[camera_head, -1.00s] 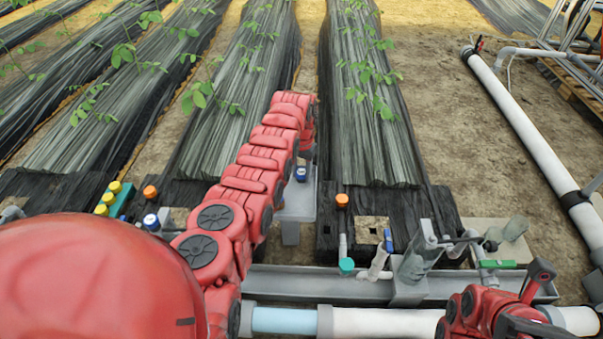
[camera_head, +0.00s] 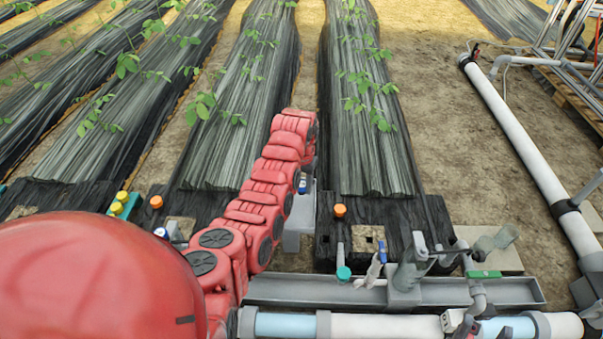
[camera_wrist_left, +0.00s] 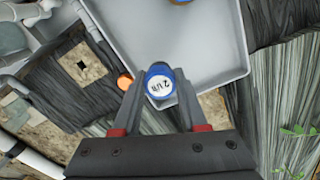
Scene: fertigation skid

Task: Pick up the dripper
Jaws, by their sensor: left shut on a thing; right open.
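The dripper (camera_wrist_left: 160,82) has a blue rim and a white top marked with a 2 and a unit, seen in the left wrist view. My left gripper (camera_wrist_left: 159,97) is shut on it, with one finger on each side. Behind it is a pale grey tray (camera_wrist_left: 205,62). In the head view the tray (camera_head: 298,228) is partly hidden by my left arm. A blue-topped piece (camera_head: 302,186) shows beside the arm's end there; I cannot tell if it is the held dripper. My left fingers are hidden in the head view. My right gripper is out of view.
A metal channel (camera_head: 400,291) and white pipe (camera_head: 385,327) run along the front. An orange cap (camera_head: 340,210), a teal-capped fitting (camera_head: 343,272) and a grey valve assembly (camera_head: 410,268) stand near. Another blue and orange piece (camera_wrist_left: 180,1) is at the wrist view's top edge.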

